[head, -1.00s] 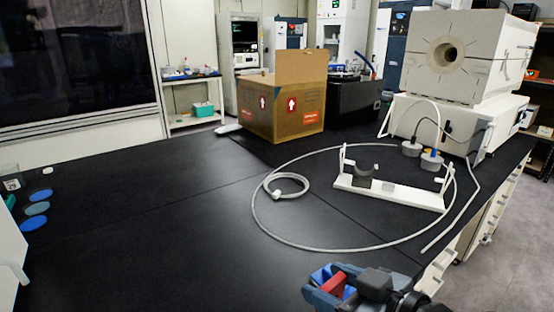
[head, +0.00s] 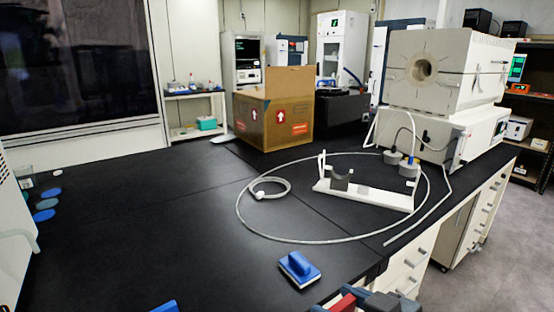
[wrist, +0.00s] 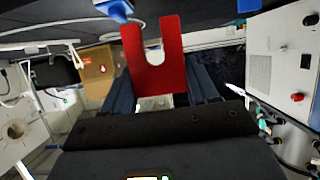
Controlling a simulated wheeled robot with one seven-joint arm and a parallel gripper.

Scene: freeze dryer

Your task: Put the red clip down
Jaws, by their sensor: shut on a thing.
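The red clip (wrist: 154,58) is a flat, fork-shaped plate with a U-shaped slot. In the wrist view it stands out between the dark blue fingers of my gripper (wrist: 172,88), which is shut on it. In the head view only a small red part of the clip (head: 345,301) shows at the bottom edge, beside my mostly cut-off gripper (head: 362,297). The clip is held near the front edge of the black bench (head: 150,220); its height above the top is hard to tell.
A blue block with a pale base (head: 298,268) lies on the bench near the clip. Another blue thing (head: 165,307) is cut off below. A white hose loop (head: 240,222) surrounds a white stand (head: 365,194). A cardboard box (head: 272,118) stands behind. The bench's left middle is clear.

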